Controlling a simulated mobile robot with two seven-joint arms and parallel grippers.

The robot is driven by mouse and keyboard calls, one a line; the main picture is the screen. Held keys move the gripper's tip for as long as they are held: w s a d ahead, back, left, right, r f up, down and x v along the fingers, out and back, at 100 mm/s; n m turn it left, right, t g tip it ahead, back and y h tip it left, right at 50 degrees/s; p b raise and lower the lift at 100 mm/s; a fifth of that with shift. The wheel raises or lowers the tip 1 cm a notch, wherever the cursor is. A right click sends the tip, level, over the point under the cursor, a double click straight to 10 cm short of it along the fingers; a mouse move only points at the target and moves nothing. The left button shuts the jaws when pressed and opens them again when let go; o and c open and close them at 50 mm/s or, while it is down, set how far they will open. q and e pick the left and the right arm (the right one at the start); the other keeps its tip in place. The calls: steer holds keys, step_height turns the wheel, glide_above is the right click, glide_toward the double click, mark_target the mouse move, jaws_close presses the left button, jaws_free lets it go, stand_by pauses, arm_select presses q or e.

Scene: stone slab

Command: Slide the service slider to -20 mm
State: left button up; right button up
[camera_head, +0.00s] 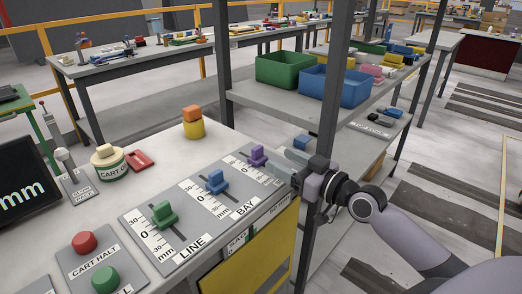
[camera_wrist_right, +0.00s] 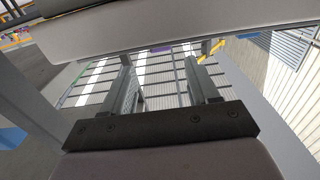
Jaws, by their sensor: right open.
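Three sliders stand in a row on the grey stone slab (camera_head: 120,205): a green knob (camera_head: 164,213) over the label LINE, a blue knob (camera_head: 216,181) over the label BAY, and a purple knob (camera_head: 258,155) at the far right. No label reading "service" can be read; the purple slider's lower panel is partly hidden by my gripper. The numbered scales run from 30 to -30 mm. My right gripper (camera_head: 286,163) is open and empty, just right of the purple knob and apart from it. Its two spread fingers (camera_wrist_right: 161,75) show in the right wrist view. My left gripper is not in view.
A dark upright post (camera_head: 335,90) stands close beside my right gripper. Red (camera_head: 84,243) and green (camera_head: 105,279) buttons, a tin (camera_head: 110,165) and a yellow-orange block stack (camera_head: 193,123) are on the slab. Green (camera_head: 285,70) and blue (camera_head: 327,86) bins stand on a shelf behind.

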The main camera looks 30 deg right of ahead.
mark_target(260, 150)
steer(key=shift+p+x, duration=0.3)
steer(key=shift+x, duration=2.9)
